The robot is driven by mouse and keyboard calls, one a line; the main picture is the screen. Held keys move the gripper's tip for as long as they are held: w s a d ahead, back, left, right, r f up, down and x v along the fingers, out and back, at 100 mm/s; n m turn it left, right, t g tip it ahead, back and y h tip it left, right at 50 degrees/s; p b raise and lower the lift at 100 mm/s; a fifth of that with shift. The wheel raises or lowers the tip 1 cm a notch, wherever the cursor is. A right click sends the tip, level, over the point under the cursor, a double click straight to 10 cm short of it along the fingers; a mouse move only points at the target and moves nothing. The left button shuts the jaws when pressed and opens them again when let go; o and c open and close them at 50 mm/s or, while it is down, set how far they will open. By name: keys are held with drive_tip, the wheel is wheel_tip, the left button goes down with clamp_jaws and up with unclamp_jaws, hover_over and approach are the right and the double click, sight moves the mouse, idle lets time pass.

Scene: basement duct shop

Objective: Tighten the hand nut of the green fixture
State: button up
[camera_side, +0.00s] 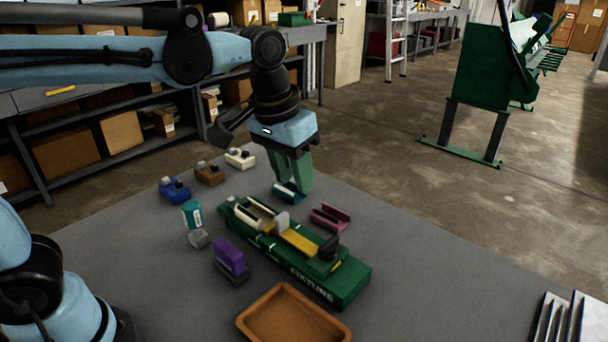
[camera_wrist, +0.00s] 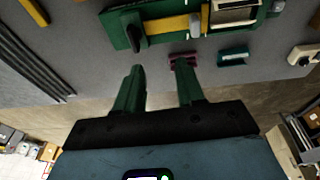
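The green fixture (camera_side: 350,282) lies on the grey table in the side view, with a yellow bar (camera_side: 299,240), a grey plate (camera_side: 282,222) and a cream part (camera_side: 247,213) on it. A black knob (camera_side: 328,248) stands near its right end and may be the hand nut; I cannot tell for sure. In the wrist view the fixture (camera_wrist: 116,30) is at the top, with the black knob (camera_wrist: 134,36) by the yellow bar (camera_wrist: 168,26). My gripper (camera_side: 296,188) is behind the fixture, pointing down, apart from it. Its fingers (camera_wrist: 158,72) are spread and empty.
A teal block (camera_wrist: 233,57) and a maroon bracket (camera_side: 330,217) lie near my fingertips. Blue (camera_side: 175,190), brown (camera_side: 209,173), cream (camera_side: 240,158) and purple (camera_side: 231,260) pieces stand around the fixture. An orange-brown tray (camera_side: 244,322) is in front. The right table side is mostly clear.

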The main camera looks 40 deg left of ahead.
sight(329, 241)
drive_tip(key=w+d+g, duration=0.2)
drive_tip(key=w+d, duration=0.1)
drive_tip(key=d, duration=0.3)
drive_tip(key=shift+y, duration=0.3)
drive_tip(key=shift+s+f, duration=0.2)
drive_tip(key=shift+f, duration=5.7)
clamp_jaws()
